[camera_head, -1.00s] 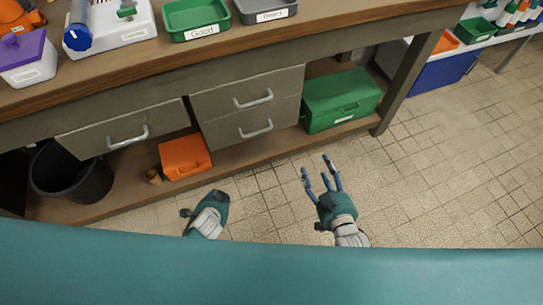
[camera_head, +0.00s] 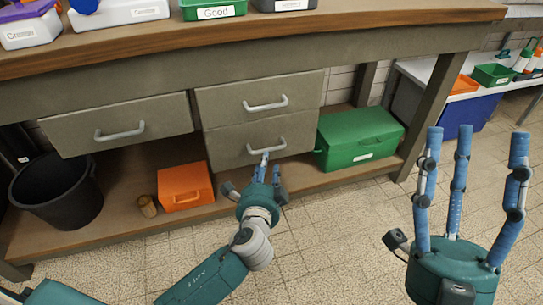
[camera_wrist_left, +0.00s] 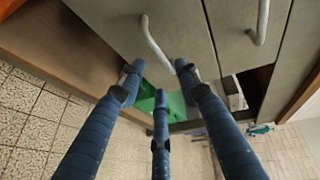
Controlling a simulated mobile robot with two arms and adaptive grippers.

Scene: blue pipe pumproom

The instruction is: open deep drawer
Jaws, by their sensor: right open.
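The bench has two stacked grey drawers, an upper drawer (camera_head: 225,101) and a lower drawer (camera_head: 228,150), each with a pale bar handle. A single grey drawer (camera_head: 75,135) is to the left. All look closed. My left gripper (camera_head: 264,160) is in front of the lower drawer, its fingers at the lower handle (camera_head: 285,148). In the left wrist view, the fingers (camera_wrist_left: 160,80) are spread, with the end of that handle (camera_wrist_left: 152,40) near their tips. I cannot tell whether they touch. My right gripper (camera_head: 474,140) is raised at the right, open and empty.
On the lower shelf are a black bin (camera_head: 55,190), an orange case (camera_head: 185,187) and a green box (camera_head: 358,140) close to the lower drawer's right. Bins, including a green one (camera_head: 212,10), stand on the benchtop. Tiled floor in front is clear.

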